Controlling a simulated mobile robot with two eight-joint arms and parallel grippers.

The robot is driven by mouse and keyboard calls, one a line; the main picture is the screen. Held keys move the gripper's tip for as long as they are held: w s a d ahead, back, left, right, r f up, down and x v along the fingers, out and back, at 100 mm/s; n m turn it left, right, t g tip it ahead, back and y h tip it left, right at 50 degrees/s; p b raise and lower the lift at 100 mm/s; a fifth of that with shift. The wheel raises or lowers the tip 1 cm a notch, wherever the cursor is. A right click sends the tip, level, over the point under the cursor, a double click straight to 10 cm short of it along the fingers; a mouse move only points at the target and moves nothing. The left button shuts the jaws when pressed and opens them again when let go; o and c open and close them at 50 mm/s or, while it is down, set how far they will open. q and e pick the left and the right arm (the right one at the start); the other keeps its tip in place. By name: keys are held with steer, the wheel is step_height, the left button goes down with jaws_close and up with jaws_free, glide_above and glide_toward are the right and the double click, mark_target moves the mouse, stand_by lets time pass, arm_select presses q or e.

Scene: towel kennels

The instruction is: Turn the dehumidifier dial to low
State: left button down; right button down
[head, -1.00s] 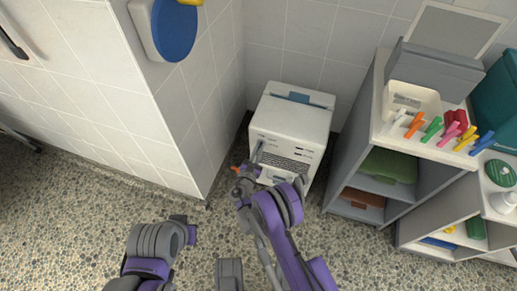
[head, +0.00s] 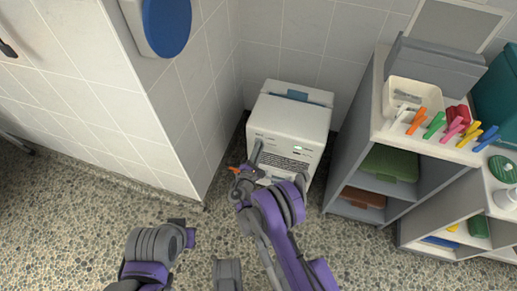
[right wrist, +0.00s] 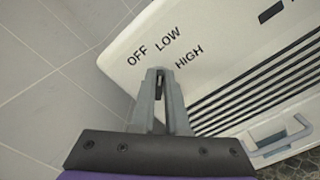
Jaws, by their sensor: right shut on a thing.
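The dehumidifier (head: 292,115) is a white box standing on the floor against the tiled wall. The right wrist view shows its top left front (right wrist: 222,25) with the printed words OFF, LOW and HIGH in an arc. My right gripper (head: 257,147) reaches the upper left of that front. In the right wrist view my right gripper (right wrist: 160,75) is shut at the centre of the arc, just below LOW. The dial is between the fingers and almost wholly hidden, so its setting cannot be read. My left arm shows at the lower left of the head view, but its gripper does not.
A tiled wall corner (head: 203,185) stands close to the left of the dehumidifier. To the right, a grey shelf unit (head: 345,150) holds a cream bin (head: 412,95), coloured clips and folded towels. The pebbled floor (head: 90,220) in front is open.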

stand_by(0.3)
steer(key=c, duration=0.9)
jaws_free()
steer(key=shift+s, duration=0.15)
steer(key=p+v, duration=0.1)
steer(key=v, duration=0.9)
steer(key=shift+s+a+p, duration=0.15)
steer(key=shift+s+p, duration=0.15)
steer(key=shift+p, duration=0.1)
steer(key=shift+w+r, duration=0.1)
